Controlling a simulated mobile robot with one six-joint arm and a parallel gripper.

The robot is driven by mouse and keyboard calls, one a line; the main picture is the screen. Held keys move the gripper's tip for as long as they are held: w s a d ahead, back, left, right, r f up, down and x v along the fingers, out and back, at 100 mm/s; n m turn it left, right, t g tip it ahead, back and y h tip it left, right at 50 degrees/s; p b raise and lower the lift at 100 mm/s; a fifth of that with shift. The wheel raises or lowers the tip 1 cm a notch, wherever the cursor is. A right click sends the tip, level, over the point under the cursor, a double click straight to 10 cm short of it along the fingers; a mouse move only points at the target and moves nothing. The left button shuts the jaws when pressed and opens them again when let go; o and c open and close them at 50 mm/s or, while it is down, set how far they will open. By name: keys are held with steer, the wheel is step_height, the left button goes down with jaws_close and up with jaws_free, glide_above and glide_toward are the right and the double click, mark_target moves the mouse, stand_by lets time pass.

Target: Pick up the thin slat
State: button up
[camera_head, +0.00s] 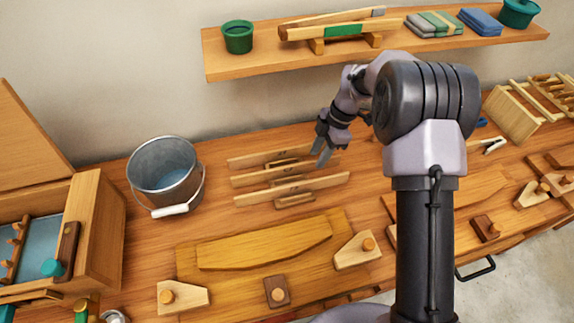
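Three pale wooden slats stand on edge, one behind another, in small dark-slotted holders on the workbench: a back slat (250,160), a middle slat (255,179) and a front slat (262,194). They look alike in size, and I cannot tell which is the thinnest. My gripper (322,150) points down near the right ends of the back and middle slats and hides part of them. It holds nothing that I can see. Its fingers are small and seen at an angle, so their opening is unclear.
A metal bucket (165,172) stands left of the slats. A curved board (265,245) with wooden clamps lies in front. A wall shelf (270,62) is above and behind. A wooden rack (512,115) stands at the right.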

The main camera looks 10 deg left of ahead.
mark_target(288, 166)
steer(key=s+a+b, duration=0.1)
steer(key=a, duration=0.1)
steer(key=s+a+f, duration=0.1)
steer(key=a, duration=0.2)
steer(key=s+a+b, duration=0.1)
steer(key=s+a, duration=0.1)
steer(key=a, duration=0.1)
steer(key=shift+a+f+b, duration=0.1)
steer(key=shift+f+b, duration=0.05)
steer(key=shift+b, duration=0.15)
steer(key=shift+f, duration=0.2)
jaws_close()
